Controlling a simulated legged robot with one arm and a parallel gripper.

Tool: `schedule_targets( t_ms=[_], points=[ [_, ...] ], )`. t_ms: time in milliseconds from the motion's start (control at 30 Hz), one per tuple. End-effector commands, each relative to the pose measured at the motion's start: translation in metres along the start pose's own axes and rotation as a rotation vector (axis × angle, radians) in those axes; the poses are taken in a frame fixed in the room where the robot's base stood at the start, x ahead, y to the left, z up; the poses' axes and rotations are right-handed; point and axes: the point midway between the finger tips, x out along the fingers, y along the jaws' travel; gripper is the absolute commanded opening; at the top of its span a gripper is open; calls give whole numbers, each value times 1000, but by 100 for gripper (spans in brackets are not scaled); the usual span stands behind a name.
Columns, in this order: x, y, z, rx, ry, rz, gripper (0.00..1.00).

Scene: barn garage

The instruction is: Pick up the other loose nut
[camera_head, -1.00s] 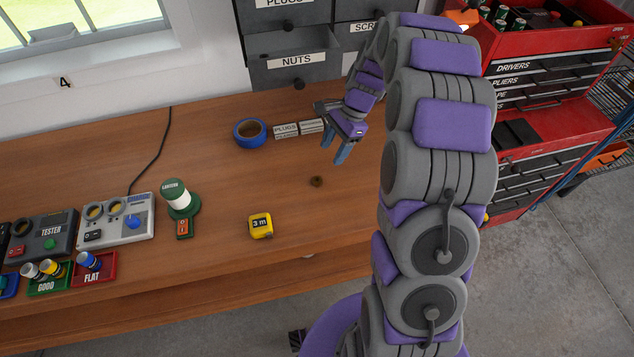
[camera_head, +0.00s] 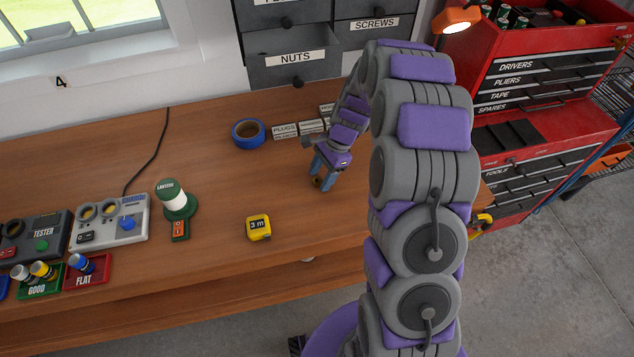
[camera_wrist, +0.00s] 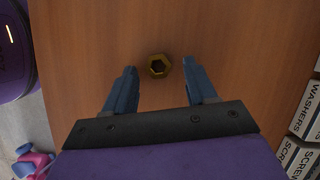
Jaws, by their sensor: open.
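A brass-coloured hex nut (camera_wrist: 159,66) lies flat on the wooden workbench (camera_wrist: 95,40). In the wrist view it sits between the lines of my two fingers, at about the level of the fingertips or just beyond them. My gripper (camera_wrist: 158,80) is open and empty, with one finger to each side of the nut. In the head view my gripper (camera_head: 322,184) points down at the bench, and the nut (camera_head: 318,182) shows partly hidden between the fingers. I cannot tell the exact height of the fingertips above the bench.
Small labelled boxes (camera_head: 285,131) and a blue tape roll (camera_head: 248,132) stand behind my gripper. A yellow tape measure (camera_head: 259,228) and a green lantern (camera_head: 176,199) are to the left. An open drawer marked NUTS (camera_head: 296,58) is at the back. Bench around the nut is clear.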

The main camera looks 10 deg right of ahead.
Motion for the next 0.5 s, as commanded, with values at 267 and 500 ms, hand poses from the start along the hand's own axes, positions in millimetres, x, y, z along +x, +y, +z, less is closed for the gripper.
schedule_targets(
  t_ms=[267, 500],
  points=[
    [1, 1, 0, 1, -2, 4, 41],
    [1, 1, 0, 1, -2, 4, 18]
  ],
)
